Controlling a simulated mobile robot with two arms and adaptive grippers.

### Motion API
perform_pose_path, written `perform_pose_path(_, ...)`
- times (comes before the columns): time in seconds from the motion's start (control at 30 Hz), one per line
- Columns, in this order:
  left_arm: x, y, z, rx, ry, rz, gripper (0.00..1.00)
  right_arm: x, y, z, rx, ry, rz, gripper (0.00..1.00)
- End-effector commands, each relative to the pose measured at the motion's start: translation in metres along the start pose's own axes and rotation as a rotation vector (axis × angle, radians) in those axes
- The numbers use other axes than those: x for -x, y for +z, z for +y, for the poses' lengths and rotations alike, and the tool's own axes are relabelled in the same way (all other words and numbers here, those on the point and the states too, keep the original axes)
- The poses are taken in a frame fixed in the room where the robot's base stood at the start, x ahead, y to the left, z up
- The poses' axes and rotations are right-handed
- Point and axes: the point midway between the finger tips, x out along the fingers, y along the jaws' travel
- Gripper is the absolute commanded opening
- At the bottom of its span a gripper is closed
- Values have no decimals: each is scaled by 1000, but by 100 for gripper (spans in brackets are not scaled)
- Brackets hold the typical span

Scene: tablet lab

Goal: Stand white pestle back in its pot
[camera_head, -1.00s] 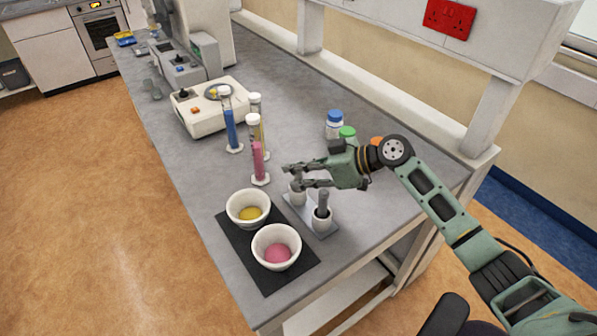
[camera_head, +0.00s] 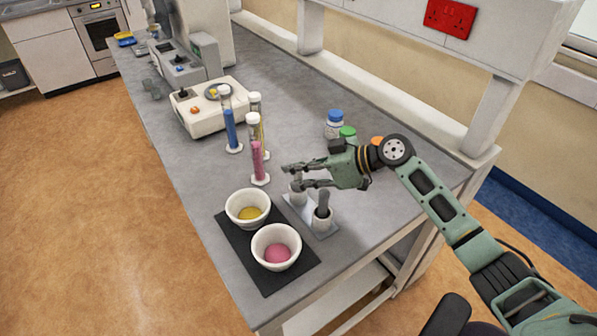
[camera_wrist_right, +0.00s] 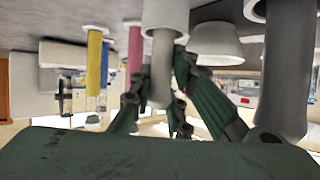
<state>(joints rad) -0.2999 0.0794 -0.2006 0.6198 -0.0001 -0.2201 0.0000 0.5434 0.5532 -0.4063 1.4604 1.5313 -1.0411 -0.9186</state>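The white pestle (camera_wrist_right: 162,70) shows in the upside-down wrist view as a pale rod. Its lower end appears to be inside its white pot (camera_wrist_right: 165,14), and it looks about upright. In the head view this pot (camera_head: 298,196) stands on a small grey plate (camera_head: 318,228), partly hidden under my right gripper (camera_head: 302,176). The right fingers lie close on both sides of the pestle and look shut on it; the exact contact is hard to see. A dark grey pestle (camera_head: 323,201) stands in a second white pot (camera_head: 321,220) beside it. My left gripper is not in view.
Two white bowls, with yellow (camera_head: 248,213) and pink (camera_head: 276,254) contents, stand on a black mat (camera_head: 232,240). Several coloured cylinders, like the pink one (camera_head: 257,160), stand behind. Capped jars (camera_head: 334,124) stand beyond my gripper.

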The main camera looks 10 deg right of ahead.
Motion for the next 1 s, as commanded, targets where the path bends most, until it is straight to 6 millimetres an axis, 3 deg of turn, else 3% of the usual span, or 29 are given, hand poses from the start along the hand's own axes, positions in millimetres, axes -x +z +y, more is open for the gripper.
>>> perform_pose_path(0.27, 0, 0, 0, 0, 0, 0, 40, 0, 0, 0, 0, 0, 0, 39)
perform_pose_path(0.63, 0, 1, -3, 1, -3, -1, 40, 6, 1, 1, 0, 2, -1, 39)
perform_pose_path(0.77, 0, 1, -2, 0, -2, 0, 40, 26, 1, 1, -1, 3, -2, 39)
perform_pose_path(1.0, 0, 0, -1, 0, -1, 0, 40, 78, 2, 1, -1, 4, -3, 39)
